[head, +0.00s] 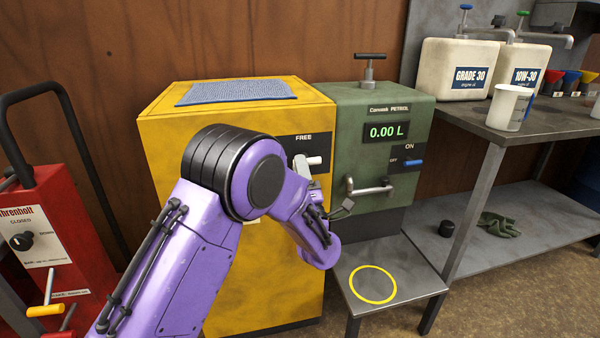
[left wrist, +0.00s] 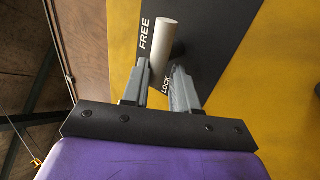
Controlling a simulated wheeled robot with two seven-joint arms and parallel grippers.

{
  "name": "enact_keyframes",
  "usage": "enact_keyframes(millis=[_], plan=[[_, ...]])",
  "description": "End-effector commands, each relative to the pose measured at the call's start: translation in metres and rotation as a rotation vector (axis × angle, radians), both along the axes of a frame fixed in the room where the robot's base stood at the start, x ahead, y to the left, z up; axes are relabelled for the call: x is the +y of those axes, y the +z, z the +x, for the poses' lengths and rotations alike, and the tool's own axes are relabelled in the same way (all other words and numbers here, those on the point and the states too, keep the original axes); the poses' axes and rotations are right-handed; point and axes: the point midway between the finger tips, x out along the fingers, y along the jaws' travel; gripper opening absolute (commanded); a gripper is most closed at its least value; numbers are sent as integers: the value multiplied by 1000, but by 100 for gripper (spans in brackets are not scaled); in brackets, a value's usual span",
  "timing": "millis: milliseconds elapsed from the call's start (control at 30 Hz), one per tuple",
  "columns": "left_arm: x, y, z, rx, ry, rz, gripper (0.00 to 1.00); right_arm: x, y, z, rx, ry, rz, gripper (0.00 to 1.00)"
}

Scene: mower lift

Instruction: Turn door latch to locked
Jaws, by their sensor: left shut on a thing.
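The door latch is a pale cylindrical handle (head: 316,160) on a black plate (head: 289,149) on the front of the yellow cabinet (head: 270,275). In the left wrist view the handle (left wrist: 168,38) stands beside the word FREE, and the word LOCK shows lower, between my fingers. In the head view my left gripper (head: 304,170) is at the latch, partly hidden by my purple wrist. The handle's exact angle is hard to tell. My right gripper is not in view.
A green petrol dispenser (head: 374,130) with a bar handle stands close right of the latch. Below it is a low grey stand (head: 412,272) with a yellow ring. A red machine (head: 65,230) stands left. A workbench (head: 545,122) with oil containers is at right.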

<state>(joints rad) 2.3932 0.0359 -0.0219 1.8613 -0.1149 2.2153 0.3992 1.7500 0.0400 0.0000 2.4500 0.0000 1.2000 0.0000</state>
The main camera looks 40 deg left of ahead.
Motion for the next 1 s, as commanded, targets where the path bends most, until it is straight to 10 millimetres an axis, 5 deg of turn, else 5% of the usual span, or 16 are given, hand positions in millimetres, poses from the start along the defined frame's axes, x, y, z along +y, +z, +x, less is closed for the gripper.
enact_keyframes(millis=[333,367,433,767,1000], plan=[[-1,4,2,-10,-9,1,0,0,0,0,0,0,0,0],[-1,4,2,-10,-9,1,35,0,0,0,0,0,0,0],[-1,4,2,-10,-8,1,53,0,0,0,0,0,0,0],[-2,-1,-2,-3,-2,0,53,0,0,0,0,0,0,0],[-36,-30,-28,-1,-7,3,53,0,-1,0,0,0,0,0]])
